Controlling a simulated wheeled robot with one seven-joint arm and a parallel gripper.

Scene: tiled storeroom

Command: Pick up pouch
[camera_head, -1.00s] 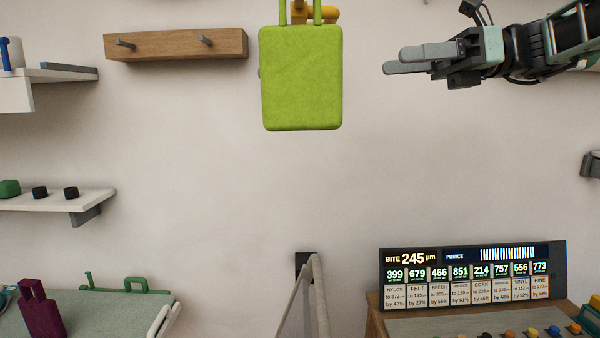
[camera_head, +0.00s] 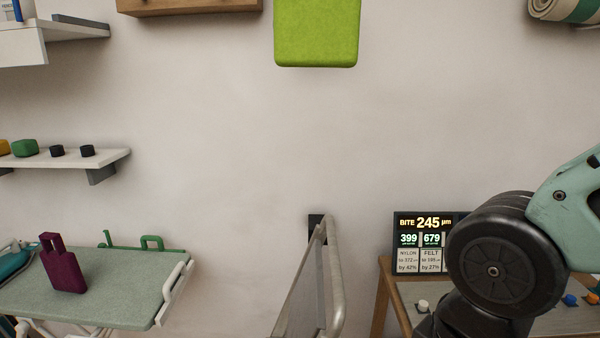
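Two things could be the pouch, and I cannot tell which is meant. A lime-green, soft-looking bag (camera_head: 317,32) hangs against the wall at the top; its upper part is cut off by the frame. A small maroon, bottle-shaped item (camera_head: 63,270) with a narrow neck stands on the grey-green tabletop (camera_head: 120,290) at lower left, slightly tilted. My gripper is out of view. Only my arm, with a large black joint and a pale green link, shows at lower right, well apart from both.
A white shelf (camera_head: 110,158) with small blocks is above the table at left. A grey metal rail (camera_head: 335,280) juts out at bottom centre. A lit display (camera_head: 415,225) stands on a wooden bench at right, partly behind my arm. A rolled mat (camera_head: 568,9) is at top right.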

